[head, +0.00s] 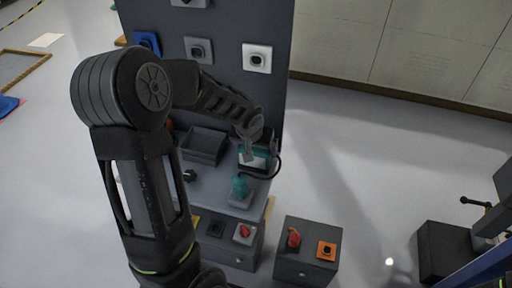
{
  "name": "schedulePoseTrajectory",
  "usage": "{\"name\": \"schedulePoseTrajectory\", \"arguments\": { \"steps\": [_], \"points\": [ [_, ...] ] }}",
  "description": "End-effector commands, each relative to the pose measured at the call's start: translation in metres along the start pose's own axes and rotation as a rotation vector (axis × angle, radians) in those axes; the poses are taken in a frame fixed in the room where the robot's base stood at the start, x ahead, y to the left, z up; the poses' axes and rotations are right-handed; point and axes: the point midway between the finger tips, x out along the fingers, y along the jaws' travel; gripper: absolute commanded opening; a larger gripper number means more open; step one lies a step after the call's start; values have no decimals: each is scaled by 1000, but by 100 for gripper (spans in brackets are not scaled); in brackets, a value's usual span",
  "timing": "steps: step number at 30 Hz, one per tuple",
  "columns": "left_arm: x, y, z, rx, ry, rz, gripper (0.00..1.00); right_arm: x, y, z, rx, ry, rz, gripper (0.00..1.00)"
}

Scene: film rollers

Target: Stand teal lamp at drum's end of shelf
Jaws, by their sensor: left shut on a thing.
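My left gripper (249,153) is shut at a boxy thing with a teal band, a white face and dark parts (257,160), over the grey shelf top (216,188). The fingers hide part of this thing, and I cannot tell whether it touches the shelf. A black cable curves beside it on the right. A smaller teal knob-shaped piece (240,185) stands on a grey base just below the gripper, apart from the fingertips. I cannot tell for sure which teal thing is the lamp, and no drum is clear to see. My right gripper is not in view.
An open dark tray (204,146) sits left of the gripper, against the upright panel (225,20) with its square buttons. Low grey boxes with red and orange controls (307,250) stand in front. A dark machine (450,254) stands at right. Floor between is clear.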

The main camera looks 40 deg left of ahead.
Motion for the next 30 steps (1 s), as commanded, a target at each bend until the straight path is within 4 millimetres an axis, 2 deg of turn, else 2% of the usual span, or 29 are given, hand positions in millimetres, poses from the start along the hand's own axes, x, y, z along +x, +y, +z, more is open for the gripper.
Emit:
{"name": "schedulePoseTrajectory", "arguments": {
  "steps": [4, 5, 6, 8, 20, 26, 30],
  "points": [
    [3, 0, 0, 0, 3, 1, 18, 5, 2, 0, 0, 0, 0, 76],
    [2, 0, 1, 0, 0, 0, 93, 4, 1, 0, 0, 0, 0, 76],
    [2, 0, 1, 0, 0, 0, 96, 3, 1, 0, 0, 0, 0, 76],
    [2, 0, 1, 0, 0, 0, 100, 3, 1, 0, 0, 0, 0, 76],
    [-5, 0, -1, 0, 3, 0, 100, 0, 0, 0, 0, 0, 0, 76],
    [-37, 0, -2, 0, 6, 1, 100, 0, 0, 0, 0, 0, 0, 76],
    [-67, 0, -2, 0, 6, 1, 100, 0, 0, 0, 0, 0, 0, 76]
  ]
}}
